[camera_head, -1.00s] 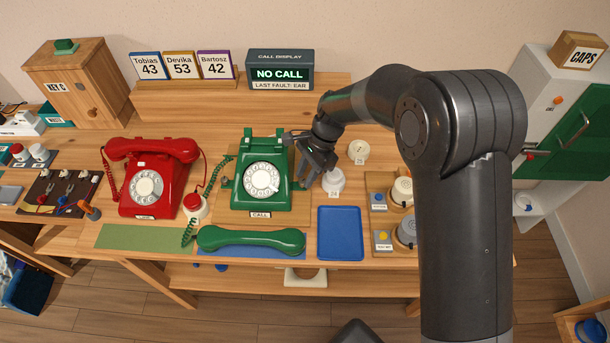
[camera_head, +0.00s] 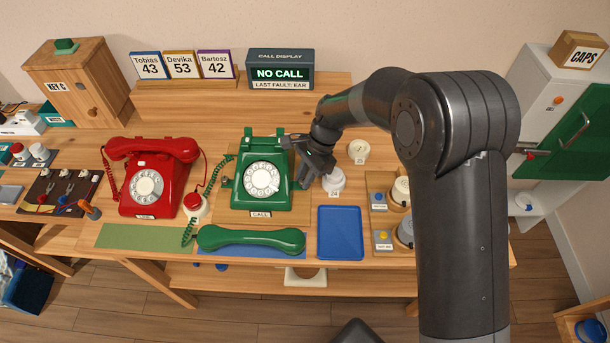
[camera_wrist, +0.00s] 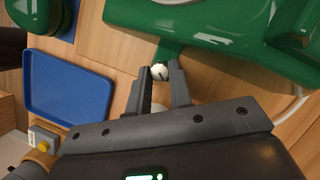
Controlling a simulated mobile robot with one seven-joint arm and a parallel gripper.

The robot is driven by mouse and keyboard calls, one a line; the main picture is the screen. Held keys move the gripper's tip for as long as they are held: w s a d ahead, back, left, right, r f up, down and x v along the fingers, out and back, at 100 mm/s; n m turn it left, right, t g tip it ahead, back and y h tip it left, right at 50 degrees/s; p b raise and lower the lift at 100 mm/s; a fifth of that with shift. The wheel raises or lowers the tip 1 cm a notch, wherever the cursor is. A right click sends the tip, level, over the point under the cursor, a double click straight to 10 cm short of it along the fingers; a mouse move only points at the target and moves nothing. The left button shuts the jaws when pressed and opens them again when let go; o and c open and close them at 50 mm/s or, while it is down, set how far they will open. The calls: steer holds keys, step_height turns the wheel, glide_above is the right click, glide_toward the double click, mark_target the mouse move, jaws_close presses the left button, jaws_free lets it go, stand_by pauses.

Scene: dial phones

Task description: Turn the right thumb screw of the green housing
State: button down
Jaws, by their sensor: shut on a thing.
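The green phone housing (camera_head: 240,190) stands upright on the bench, with a white dial (camera_head: 261,179) on its front. In the wrist view its green side (camera_wrist: 215,35) fills the upper right. A small pale round thumb screw (camera_wrist: 160,72) with a dark slot sits on a green tab beside the housing. My gripper (camera_head: 302,180) is at the right side of the housing. In the wrist view the fingertips (camera_wrist: 160,75) are shut on the thumb screw, one on each side. The screw is hidden in the head view.
The green handset (camera_head: 250,240) lies in front of the housing. A blue tray (camera_head: 340,233) lies at front right. White round parts (camera_head: 334,181) stand just right of my gripper. The red phone (camera_head: 150,180) is at left. The display (camera_head: 280,72) reads NO CALL.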

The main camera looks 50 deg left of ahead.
steer(key=n, duration=0.2)
steer(key=n+h, duration=0.1)
steer(key=shift+a+n, duration=0.2)
steer(key=shift+n, duration=0.2)
steer(key=shift+a+n+t+h, duration=0.1)
steer(key=shift+n+t+h, duration=0.2)
steer(key=shift+n+h, duration=0.9)
steer(key=shift+n+y, duration=0.3)
steer(key=shift+n, duration=0.2)
steer(key=c, duration=1.6)
jaws_free()
steer(key=shift+o, duration=0.2)
